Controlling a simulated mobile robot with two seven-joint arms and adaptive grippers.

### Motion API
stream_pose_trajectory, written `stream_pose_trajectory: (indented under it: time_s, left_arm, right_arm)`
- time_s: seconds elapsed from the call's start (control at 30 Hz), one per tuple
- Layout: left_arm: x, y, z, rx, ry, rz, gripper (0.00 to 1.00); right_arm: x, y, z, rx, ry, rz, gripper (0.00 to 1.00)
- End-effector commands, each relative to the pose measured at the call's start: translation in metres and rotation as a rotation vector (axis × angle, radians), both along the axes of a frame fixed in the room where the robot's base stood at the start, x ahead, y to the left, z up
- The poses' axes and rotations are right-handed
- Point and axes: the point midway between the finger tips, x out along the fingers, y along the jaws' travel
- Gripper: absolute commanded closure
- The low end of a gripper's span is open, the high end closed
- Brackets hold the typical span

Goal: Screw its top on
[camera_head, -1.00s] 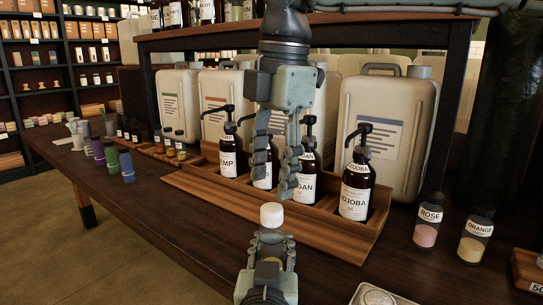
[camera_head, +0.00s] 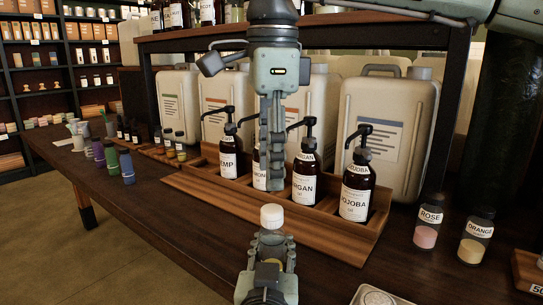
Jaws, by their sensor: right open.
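A small white cap (camera_head: 271,216) stands upright above my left gripper (camera_head: 271,238) at the lower middle. The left fingers are closed around whatever is under the cap, and they hide it. I cannot tell how firmly the cap sits. My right gripper (camera_head: 272,190) points straight down from above, open and seen edge-on. Its fingertips end a little above the cap in the picture, apart from it, with nothing between them.
Brown pump bottles, among them JOJOBA (camera_head: 356,192) and ARGAN (camera_head: 305,180), stand in a wooden rack (camera_head: 215,197) behind the grippers. Large cream canisters (camera_head: 390,125) stand behind. ROSE (camera_head: 428,222) and ORANGE (camera_head: 476,237) jars stand at right.

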Motion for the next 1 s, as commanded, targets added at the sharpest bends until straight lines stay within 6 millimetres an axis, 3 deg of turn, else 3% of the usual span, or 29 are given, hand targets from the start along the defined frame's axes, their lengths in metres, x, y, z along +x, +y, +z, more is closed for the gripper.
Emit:
stream_pose_trajectory:
  time_s: [0.2,0.4,0.83,1.0]
  left_arm:
    - [0.000,0.000,-0.001,0.001,0.002,0.000,1.00]
    - [0.000,0.000,-0.001,0.001,0.002,0.000,1.00]
    - [0.000,0.000,-0.001,0.001,0.002,0.000,1.00]
    - [0.000,0.000,-0.001,0.001,0.002,0.000,1.00]
  right_arm:
    - [0.000,0.000,0.003,-0.022,0.000,0.486,0.52]
    - [0.000,-0.001,0.005,-0.031,0.002,0.726,0.52]
    - [0.000,-0.001,0.005,-0.034,0.002,0.776,0.52]
    - [0.001,-0.001,-0.007,-0.035,0.003,0.774,0.52]
